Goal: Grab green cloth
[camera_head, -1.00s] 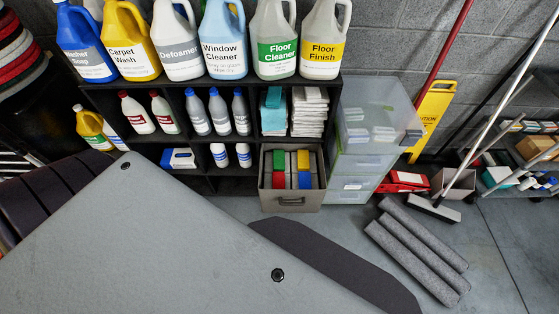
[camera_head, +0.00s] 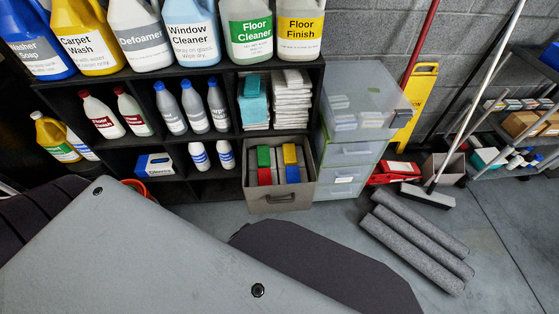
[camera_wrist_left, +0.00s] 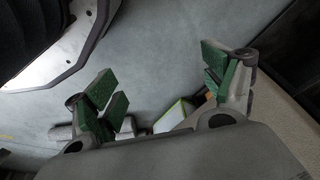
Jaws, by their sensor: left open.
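A stack of folded teal-green cloths (camera_head: 253,106) sits in the upper right compartment of the black shelf, left of a stack of white cloths (camera_head: 290,104). No gripper shows in the head view. In the left wrist view my left gripper (camera_wrist_left: 161,83) is open, its green-padded fingers wide apart over grey floor, with nothing between them. The cloth stack cannot be made out in that view. My right gripper is not in view.
Large jugs (camera_head: 187,36) line the shelf top. A grey bin (camera_head: 279,198) with coloured blocks stands below the cloths. Clear drawers (camera_head: 345,152) stand to the right. Grey rolls (camera_head: 415,250) lie on the floor. A red broom handle (camera_head: 437,40) leans on the wall.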

